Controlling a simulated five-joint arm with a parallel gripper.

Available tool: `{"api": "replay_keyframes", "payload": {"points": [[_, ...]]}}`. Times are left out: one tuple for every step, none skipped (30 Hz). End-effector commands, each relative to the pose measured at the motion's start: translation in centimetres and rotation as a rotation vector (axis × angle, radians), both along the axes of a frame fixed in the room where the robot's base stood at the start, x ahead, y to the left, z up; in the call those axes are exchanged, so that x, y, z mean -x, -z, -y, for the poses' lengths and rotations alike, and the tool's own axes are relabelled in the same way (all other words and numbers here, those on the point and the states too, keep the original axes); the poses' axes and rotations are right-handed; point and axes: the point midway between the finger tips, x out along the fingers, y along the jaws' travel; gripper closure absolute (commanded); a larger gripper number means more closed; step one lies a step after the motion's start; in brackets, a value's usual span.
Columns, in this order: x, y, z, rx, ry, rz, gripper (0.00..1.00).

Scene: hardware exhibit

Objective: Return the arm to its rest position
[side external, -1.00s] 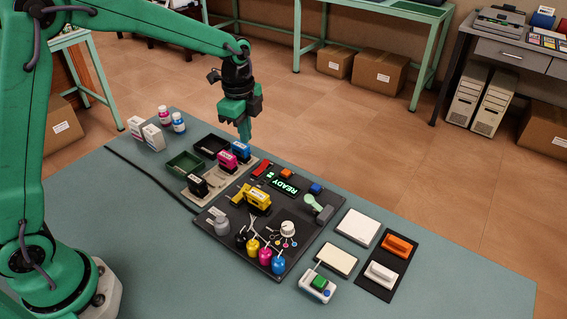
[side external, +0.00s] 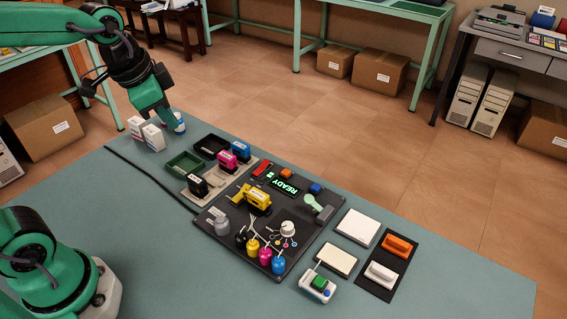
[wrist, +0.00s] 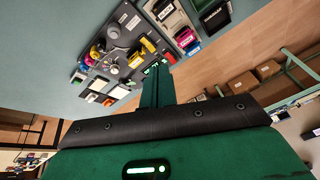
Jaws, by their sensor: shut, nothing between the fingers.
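My gripper (side external: 165,122) is at the upper left in the side external view, above the far left end of the teal table (side external: 415,265). Its green fingers are shut with nothing between them and point down to the right. The fingertips overlap the bottles there in the picture; I cannot tell whether they touch. In the wrist view my gripper (wrist: 152,65) shows as a green bar pointing toward the table's devices. My arm's middle part is out of view on the left.
White boxes (side external: 152,137) and a bottle (side external: 179,124) stand near my gripper. The table's front is clear.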

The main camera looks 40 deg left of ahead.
Motion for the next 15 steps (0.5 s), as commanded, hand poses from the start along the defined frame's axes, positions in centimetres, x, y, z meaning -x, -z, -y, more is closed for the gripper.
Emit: {"api": "replay_keyframes", "payload": {"points": [[1.0,-0.2,-0.2,0.014,-0.041,0.018,1.00],[1.5,-0.3,-0.2,0.023,-0.067,0.027,1.00],[2.2,-0.3,-0.3,0.036,-0.102,0.038,1.00],[2.7,-0.4,-0.4,0.046,-0.129,0.047,1.00],[3.2,-0.4,-0.4,0.056,-0.155,0.055,1.00],[3.9,-0.4,-0.5,0.070,-0.189,0.066,1.00],[4.4,-0.3,-0.6,0.081,-0.214,0.075,1.00],[4.8,-0.3,-0.6,0.091,-0.238,0.083,1.00],[5.4,-0.3,-0.7,0.105,-0.270,0.094,1.00],[5.9,-0.2,-0.7,0.114,-0.293,0.101,1.00],[6.3,-0.1,-0.8,0.125,-0.315,0.107,1.00],[6.7,0.0,-0.8,0.137,-0.341,0.116,1.00],[7.0,0.1,-0.9,0.144,-0.358,0.121,1.00],[7.3,0.1,-0.9,0.152,-0.374,0.127,1.00],[7.6,0.2,-0.9,0.161,-0.393,0.132,1.00]]}}
